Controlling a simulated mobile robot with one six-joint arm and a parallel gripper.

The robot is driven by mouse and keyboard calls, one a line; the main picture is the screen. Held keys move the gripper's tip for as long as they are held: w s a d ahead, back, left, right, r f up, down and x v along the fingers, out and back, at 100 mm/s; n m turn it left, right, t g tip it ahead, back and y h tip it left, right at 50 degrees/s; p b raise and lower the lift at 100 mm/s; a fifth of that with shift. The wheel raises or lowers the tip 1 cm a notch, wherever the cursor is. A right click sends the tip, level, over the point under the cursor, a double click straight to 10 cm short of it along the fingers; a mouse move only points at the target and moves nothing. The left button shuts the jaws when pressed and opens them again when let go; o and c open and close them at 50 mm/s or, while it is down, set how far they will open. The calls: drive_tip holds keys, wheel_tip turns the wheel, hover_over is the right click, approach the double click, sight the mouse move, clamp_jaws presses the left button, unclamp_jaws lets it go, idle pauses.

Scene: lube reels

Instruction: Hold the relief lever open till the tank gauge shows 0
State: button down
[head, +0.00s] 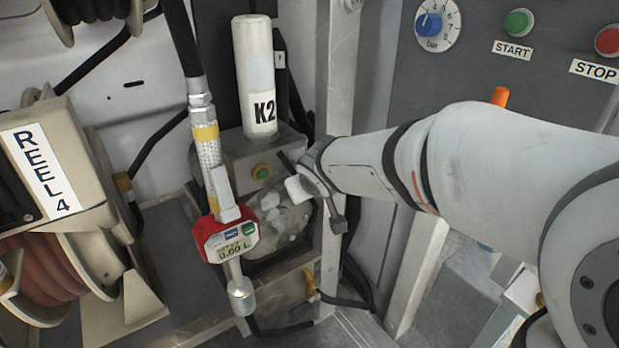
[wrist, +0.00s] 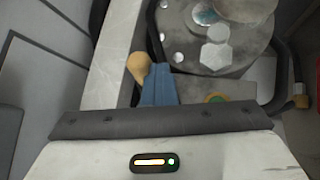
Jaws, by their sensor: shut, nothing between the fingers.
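My gripper (head: 298,188) is at the pump below the K2 cylinder, beside the white post. In the wrist view its blue fingers (wrist: 158,78) are together with nothing between them. A tan ball-ended knob (wrist: 138,66), which may be the relief lever's end, shows beside and just beyond the fingertips; I cannot tell whether they touch it. The rest of that part is hidden. The red-cased digital meter (head: 231,236) on the hose reads 0.00 L.
The pump (head: 272,225) has a green button (head: 261,172) on its housing. The white post (head: 338,90) stands close to my wrist. REEL 4 (head: 45,170) is at left. A panel with START (head: 518,22) and STOP (head: 608,40) buttons and a blue dial (head: 430,24) is behind my arm.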

drive_tip(key=shift+d, duration=0.2)
drive_tip(key=shift+r+p, duration=0.6)
drive_tip(key=shift+r, duration=0.3)
drive_tip(key=s+a+r+p, duration=0.2)
drive_tip(key=s+r, duration=0.6)
drive_tip(key=r, duration=0.2)
drive_tip(key=shift+a, duration=0.4)
drive_tip(key=shift+s, duration=0.1)
